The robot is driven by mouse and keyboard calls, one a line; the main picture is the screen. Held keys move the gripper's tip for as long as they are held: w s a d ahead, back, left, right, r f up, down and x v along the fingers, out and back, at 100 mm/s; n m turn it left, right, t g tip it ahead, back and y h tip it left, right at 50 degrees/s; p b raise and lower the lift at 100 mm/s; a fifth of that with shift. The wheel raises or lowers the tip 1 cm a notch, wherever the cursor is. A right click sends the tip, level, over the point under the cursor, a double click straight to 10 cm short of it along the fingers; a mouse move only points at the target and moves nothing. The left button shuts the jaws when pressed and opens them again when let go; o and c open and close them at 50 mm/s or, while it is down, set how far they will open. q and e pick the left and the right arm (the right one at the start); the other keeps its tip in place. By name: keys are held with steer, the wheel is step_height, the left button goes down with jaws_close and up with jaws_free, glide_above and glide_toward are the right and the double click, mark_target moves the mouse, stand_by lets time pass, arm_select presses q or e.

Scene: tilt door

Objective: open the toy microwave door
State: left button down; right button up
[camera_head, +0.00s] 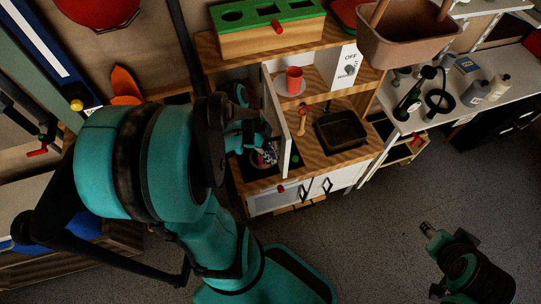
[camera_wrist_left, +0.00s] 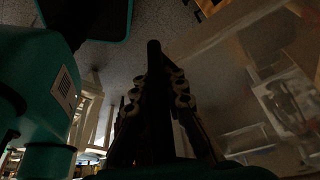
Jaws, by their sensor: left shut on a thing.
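The toy microwave door (camera_head: 283,122) stands swung out from the wooden toy kitchen and shows nearly edge-on in the head view. The dark microwave opening lies to its left, largely hidden by my left arm. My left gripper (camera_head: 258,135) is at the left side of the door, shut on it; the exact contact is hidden. In the left wrist view, the dark fingers (camera_wrist_left: 178,95) are closed together beside a see-through panel (camera_wrist_left: 235,80), apparently the door. My right gripper (camera_head: 430,232) hangs over the floor at the lower right, away from the kitchen; its jaws are too small to read.
A red cup (camera_head: 294,74) stands on the shelf right of the door. A black sink (camera_head: 340,130) is set in the counter below. A green-topped box (camera_head: 268,30) and a brown basket (camera_head: 408,40) are above. The grey floor (camera_head: 350,230) in front is clear.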

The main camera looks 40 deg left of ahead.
arm_select(q)
steer(key=shift+s+a, duration=0.1)
steer(key=shift+s, duration=0.25)
arm_select(e)
steer(key=shift+s+a, duration=0.15)
steer(key=shift+s, duration=0.05)
arm_select(q)
steer(key=shift+f, duration=0.1)
steer(key=c, duration=1.9)
jaws_free()
steer(key=shift+o, duration=0.3)
steer(key=shift+s, duration=0.1)
arm_select(e)
steer(key=shift+s, duration=0.1)
arm_select(q)
steer(key=v, duration=1.2)
